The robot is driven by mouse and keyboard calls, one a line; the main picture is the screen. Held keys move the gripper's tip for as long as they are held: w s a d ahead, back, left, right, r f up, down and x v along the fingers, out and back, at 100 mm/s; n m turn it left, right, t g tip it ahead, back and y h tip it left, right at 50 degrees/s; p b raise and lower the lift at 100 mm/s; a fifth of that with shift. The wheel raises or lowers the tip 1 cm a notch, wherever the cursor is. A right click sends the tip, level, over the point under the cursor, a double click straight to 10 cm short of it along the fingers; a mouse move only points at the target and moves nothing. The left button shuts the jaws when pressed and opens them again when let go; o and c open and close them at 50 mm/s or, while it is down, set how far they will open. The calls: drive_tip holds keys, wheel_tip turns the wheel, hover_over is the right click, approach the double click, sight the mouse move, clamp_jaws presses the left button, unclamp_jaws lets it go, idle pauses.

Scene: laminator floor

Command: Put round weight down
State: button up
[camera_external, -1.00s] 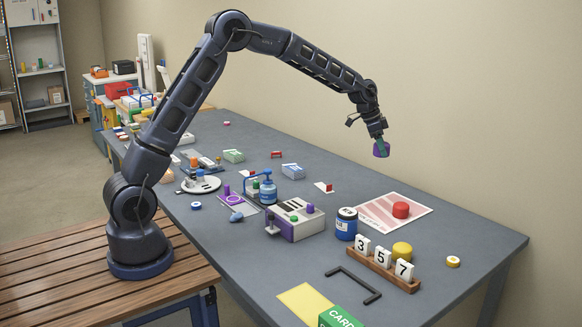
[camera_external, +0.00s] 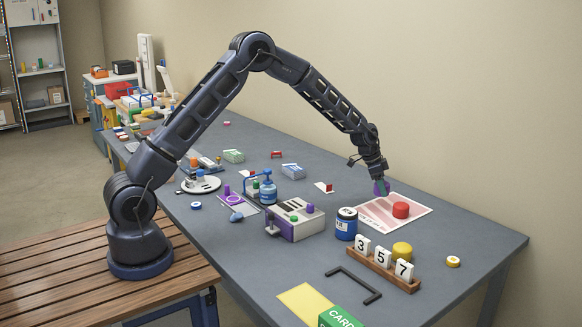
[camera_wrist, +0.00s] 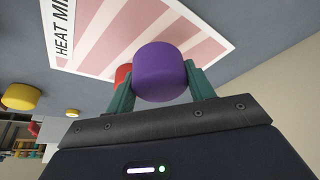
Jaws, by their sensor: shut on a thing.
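The round weight is a purple cylinder (camera_wrist: 161,72), held between the green fingers of my gripper (camera_wrist: 163,88) in the wrist view. In the external view my gripper (camera_external: 382,189) is shut on the purple weight (camera_external: 379,188), near the back left edge of a pink striped mat (camera_external: 376,214). The weight seems to be a little above the table or mat; I cannot tell whether it touches. In the wrist view the mat (camera_wrist: 110,45) lies beyond the weight, with lettering starting "HEAT MI".
A red cylinder (camera_external: 400,209) stands on the mat. A blue jar (camera_external: 346,223), a yellow cylinder (camera_external: 402,250) and a wooden number rack (camera_external: 383,268) stand in front.

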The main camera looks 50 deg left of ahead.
sight(380, 206)
drive_tip(key=shift+f, duration=2.35)
drive_tip(key=o, duration=1.2)
drive_tip(key=shift+f, duration=0.15)
